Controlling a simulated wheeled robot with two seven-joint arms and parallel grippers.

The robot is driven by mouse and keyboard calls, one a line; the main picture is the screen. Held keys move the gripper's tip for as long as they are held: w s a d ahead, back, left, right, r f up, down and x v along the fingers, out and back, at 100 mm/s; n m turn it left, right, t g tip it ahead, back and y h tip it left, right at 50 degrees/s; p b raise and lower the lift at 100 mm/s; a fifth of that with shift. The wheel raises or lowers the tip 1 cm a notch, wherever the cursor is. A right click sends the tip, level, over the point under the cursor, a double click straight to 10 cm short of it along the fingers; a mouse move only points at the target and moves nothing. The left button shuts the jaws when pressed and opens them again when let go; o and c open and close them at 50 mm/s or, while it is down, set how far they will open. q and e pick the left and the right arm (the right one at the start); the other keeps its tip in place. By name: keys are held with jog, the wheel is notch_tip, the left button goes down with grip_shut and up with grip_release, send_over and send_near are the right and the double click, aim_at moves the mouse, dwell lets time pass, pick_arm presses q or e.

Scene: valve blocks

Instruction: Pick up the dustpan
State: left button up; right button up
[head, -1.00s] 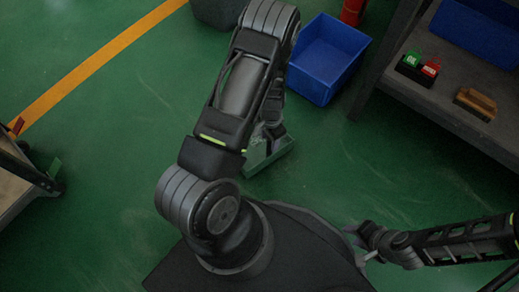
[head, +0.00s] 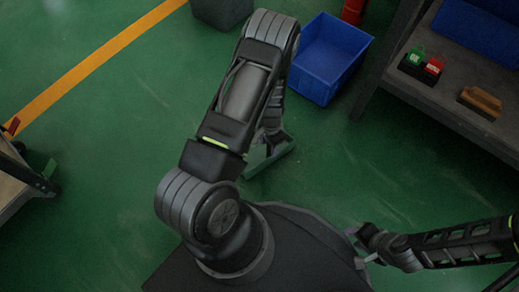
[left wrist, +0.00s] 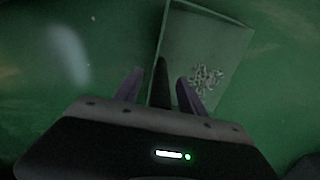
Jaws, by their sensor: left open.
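The green dustpan (head: 266,158) lies on the green floor, mostly hidden behind my left arm in the head view. The left wrist view shows its flat pan (left wrist: 205,45) with a small pile of grey shavings (left wrist: 206,79) on it. A dark, narrow handle (left wrist: 159,85) points back from the pan. My left gripper (left wrist: 160,90) is open, with one finger on each side of the handle. I cannot tell whether the fingers touch it. In the head view the left fingers are hidden by the arm. My right gripper (head: 357,247) is open and empty, beside my base.
A blue bin (head: 327,60) stands on the floor beyond the dustpan, with a dark grey bin (head: 221,12) to its left. A cart (head: 15,185) is at the left edge.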

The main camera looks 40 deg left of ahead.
pick_arm(q)
grip_shut()
dwell(0.6)
dwell(0.9)
